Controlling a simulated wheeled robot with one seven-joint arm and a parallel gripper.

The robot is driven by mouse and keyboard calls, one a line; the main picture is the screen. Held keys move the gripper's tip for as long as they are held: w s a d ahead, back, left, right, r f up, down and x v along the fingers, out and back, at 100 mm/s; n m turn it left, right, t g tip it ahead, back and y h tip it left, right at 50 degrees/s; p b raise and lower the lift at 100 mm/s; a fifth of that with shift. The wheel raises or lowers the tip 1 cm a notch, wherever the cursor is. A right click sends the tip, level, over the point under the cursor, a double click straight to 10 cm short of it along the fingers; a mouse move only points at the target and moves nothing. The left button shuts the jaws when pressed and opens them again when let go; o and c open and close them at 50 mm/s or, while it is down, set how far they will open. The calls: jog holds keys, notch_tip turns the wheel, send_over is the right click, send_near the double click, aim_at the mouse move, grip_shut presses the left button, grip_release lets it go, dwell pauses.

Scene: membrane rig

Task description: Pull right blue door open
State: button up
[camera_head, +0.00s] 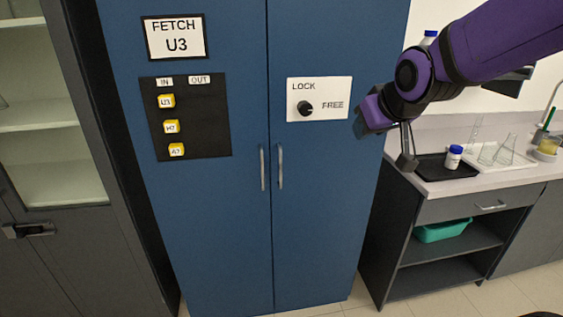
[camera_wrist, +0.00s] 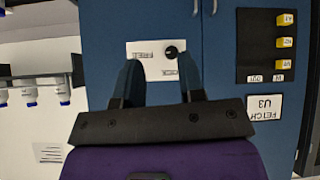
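The right blue door (camera_head: 325,200) is shut, flush beside the left blue door (camera_head: 215,220). Its vertical silver handle (camera_head: 280,166) is close to the centre seam, beside the left door's handle (camera_head: 263,168). A white plate (camera_head: 335,98) on the right door reads LOCK and FREE and carries a black knob (camera_head: 305,107); I cannot tell its setting for sure. My gripper (camera_wrist: 158,72) is open and empty, with its two fingers apart before the plate in the upside-down wrist view. In the head view it is right of the plate, its fingers hidden, away from the handle.
A black board (camera_head: 190,117) with yellow tags and a FETCH U3 sign (camera_head: 176,37) are on the left door. A counter (camera_head: 480,185) with a black tray (camera_head: 445,168), a white bottle (camera_head: 453,157) and glassware stands right of the cabinet. Pale floor shows in front.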

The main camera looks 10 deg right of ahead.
jog(key=w+a+f+n+t+y, duration=0.1)
jog(key=w+a+f, duration=0.15)
jog(key=w, duration=0.25)
jog(key=w+a+f+t, duration=0.1)
jog(key=w+f, duration=0.2)
jog(key=w, duration=0.2)
jog(key=t+y, duration=0.2)
jog(key=t, duration=0.2)
send_near(281, 162)
notch_tip(281, 162, up, 5)
jog(key=s+d, duration=0.2)
notch_tip(281, 162, down, 7)
jog(key=w+a+t, duration=0.2)
jog(key=t, duration=0.1)
jog(key=shift+m, duration=0.4)
jog(key=w, duration=0.3)
jog(key=w+a, duration=0.1)
jog(key=w, duration=0.2)
jog(key=w+a, duration=0.1)
jog(key=w, duration=0.3)
jog(key=shift+a+f, duration=0.1)
jog(key=shift+f, duration=0.05)
jog(key=shift+c, duration=0.4)
grip_shut()
